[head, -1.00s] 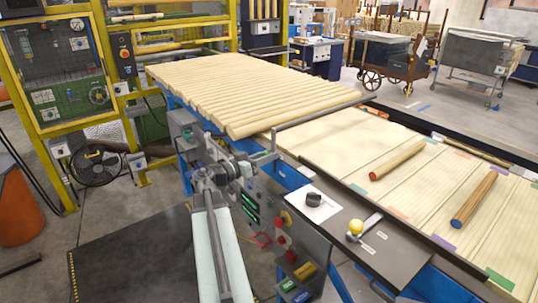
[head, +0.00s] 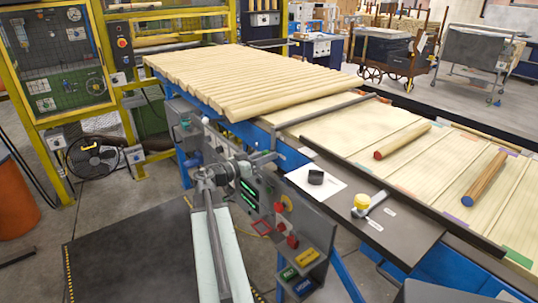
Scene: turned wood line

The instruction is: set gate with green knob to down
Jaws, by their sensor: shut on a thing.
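A grey gate bar (head: 330,112) lies across the pale slatted deck, just in front of the row of wooden rods. Its near end bends down at a short grey post by the machine's side. My gripper (head: 262,158) is at that near end and looks shut on the gate's handle, though the jaws are small and partly hidden by my own wrist. I cannot make out a green knob there; my gripper may hide it. A small green part (head: 185,123) shows on a grey box further left.
A control panel (head: 250,190) with buttons is close below my gripper. Two red- and blue-ended rods (head: 403,141) (head: 485,180) lie on the deck.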

